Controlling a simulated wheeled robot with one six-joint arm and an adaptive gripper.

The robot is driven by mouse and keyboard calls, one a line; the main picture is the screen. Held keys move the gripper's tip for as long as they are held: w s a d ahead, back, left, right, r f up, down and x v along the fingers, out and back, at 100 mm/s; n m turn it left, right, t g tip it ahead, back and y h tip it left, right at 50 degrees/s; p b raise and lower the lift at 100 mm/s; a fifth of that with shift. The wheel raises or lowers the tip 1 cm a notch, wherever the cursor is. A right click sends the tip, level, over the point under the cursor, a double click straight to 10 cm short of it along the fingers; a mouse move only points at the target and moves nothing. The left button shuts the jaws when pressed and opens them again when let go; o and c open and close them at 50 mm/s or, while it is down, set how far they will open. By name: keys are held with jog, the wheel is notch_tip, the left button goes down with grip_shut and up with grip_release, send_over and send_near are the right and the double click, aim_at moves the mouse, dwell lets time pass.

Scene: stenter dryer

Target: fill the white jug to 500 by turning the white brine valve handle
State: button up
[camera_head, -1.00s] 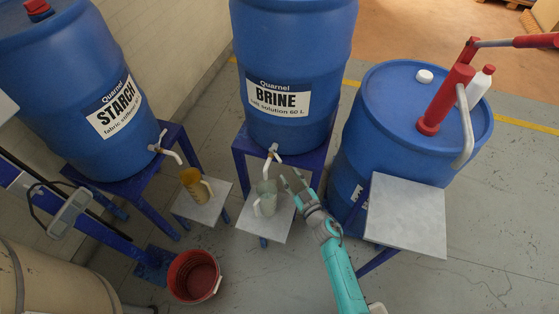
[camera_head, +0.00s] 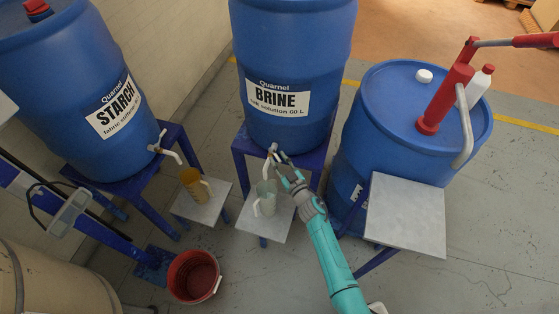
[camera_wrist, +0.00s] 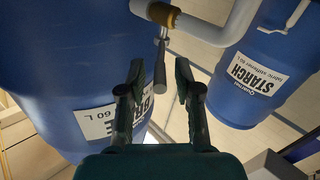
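The blue brine drum (camera_head: 318,120) stands on a blue stand, with its tap and valve handle (camera_head: 273,149) at the lower front. In the wrist view the valve handle (camera_wrist: 160,66) is a narrow pale-grey lever below a brass-coloured fitting. My gripper (camera_head: 281,168) is open beside the tap. In the wrist view the fingers of my gripper (camera_wrist: 160,72) are apart on either side of the lever, with gaps showing. The white jug (camera_head: 266,203) stands upright on a pale plate under the brine spout. Its level marks and fill level are too small to read.
The starch drum (camera_head: 110,150) with its own tap stands at left, and a yellowish jug (camera_head: 194,186) sits below it. A red bucket (camera_head: 193,277) is on the floor. At right are a blue drum with a red pump (camera_head: 445,98) and a grey plate (camera_head: 405,216).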

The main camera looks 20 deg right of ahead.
grip_shut()
jog(key=shift+d+y, duration=0.2)
jog(key=shift+y, duration=0.1)
jog(key=shift+w+d+n+g+y, duration=0.45)
jog(key=shift+d+n+g+y, duration=0.2)
jog(key=shift+n+g+y, duration=0.75)
jog(key=shift+w+d+n+g+y, duration=0.55)
jog(key=shift+n+g+y, duration=0.4)
jog(key=shift+n+y, duration=0.85)
jog(key=shift+w+d+n+g+y, duration=0.35)
jog(key=shift+d+n+g+y, duration=0.6)
jog(key=shift+y, duration=1.15)
jog(key=shift+a+n+g, duration=0.15)
jog(key=shift+n+g, duration=0.1)
jog(key=shift+g, duration=0.15)
jog(key=shift+o, duration=1.7)
grip_release()
jog(key=shift+r, duration=0.1)
notch_tip(320, 180, up, 10)
